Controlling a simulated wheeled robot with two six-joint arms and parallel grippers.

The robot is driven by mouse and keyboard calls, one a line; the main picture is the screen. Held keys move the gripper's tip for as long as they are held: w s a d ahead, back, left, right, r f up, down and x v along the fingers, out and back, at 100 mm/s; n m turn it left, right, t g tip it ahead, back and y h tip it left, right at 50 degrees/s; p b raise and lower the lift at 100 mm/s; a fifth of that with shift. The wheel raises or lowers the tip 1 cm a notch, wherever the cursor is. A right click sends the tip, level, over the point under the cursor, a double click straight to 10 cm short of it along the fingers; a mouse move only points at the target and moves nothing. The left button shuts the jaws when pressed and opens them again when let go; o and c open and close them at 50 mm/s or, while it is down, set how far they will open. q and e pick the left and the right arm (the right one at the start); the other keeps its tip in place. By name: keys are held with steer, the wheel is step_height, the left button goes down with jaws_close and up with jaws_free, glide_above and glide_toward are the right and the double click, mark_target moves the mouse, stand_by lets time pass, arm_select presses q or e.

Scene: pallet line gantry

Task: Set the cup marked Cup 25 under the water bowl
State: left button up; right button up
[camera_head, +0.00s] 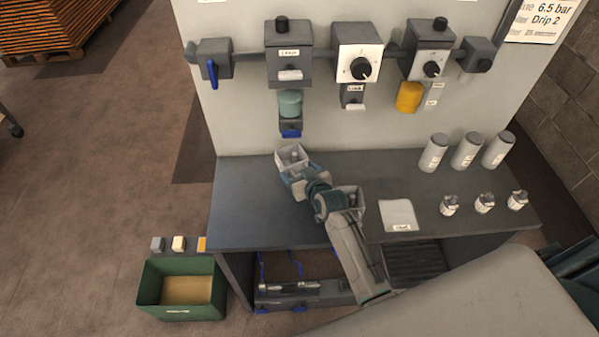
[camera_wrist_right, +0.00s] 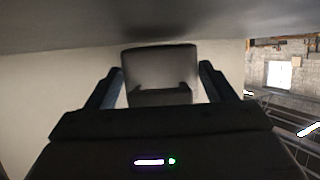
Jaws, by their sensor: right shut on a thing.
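A pale, square, open-topped cup (camera_head: 291,155) is at the end of my right arm, near the back edge of the bench. My right gripper (camera_head: 292,170) is shut on it. In the right wrist view the cup (camera_wrist_right: 160,75) shows as a grey block between the two fingers. No mark on it is readable, and I cannot tell whether it touches the bench. A teal bowl (camera_head: 290,104), likely the water bowl, hangs on the panel above the cup, with a blue-ended fitting (camera_head: 291,133) below it. My left gripper is not in view.
Another pale open container (camera_head: 352,192) stands partly behind my arm. A white labelled sheet (camera_head: 398,215), grey cylinders (camera_head: 467,151) and small bottles (camera_head: 484,203) are on the right of the bench (camera_head: 245,205). An orange bowl (camera_head: 409,97) hangs right. A green bin (camera_head: 181,289) sits lower left.

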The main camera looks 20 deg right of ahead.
steer(key=o, duration=1.2)
steer(key=shift+s+f, duration=0.1)
steer(key=shift+f, duration=0.1)
steer(key=shift+o, duration=0.2)
steer(key=shift+r, duration=0.25)
steer(key=shift+r+p, duration=0.5)
steer(key=shift+p, duration=0.05)
steer(key=b+v, duration=0.2)
steer(key=v, duration=0.9)
steer(key=shift+d+b, duration=0.15)
steer(key=shift+b, duration=0.25)
steer(key=shift+s+r, duration=0.2)
steer(key=shift+s, duration=0.15)
steer(key=shift+f, duration=0.1)
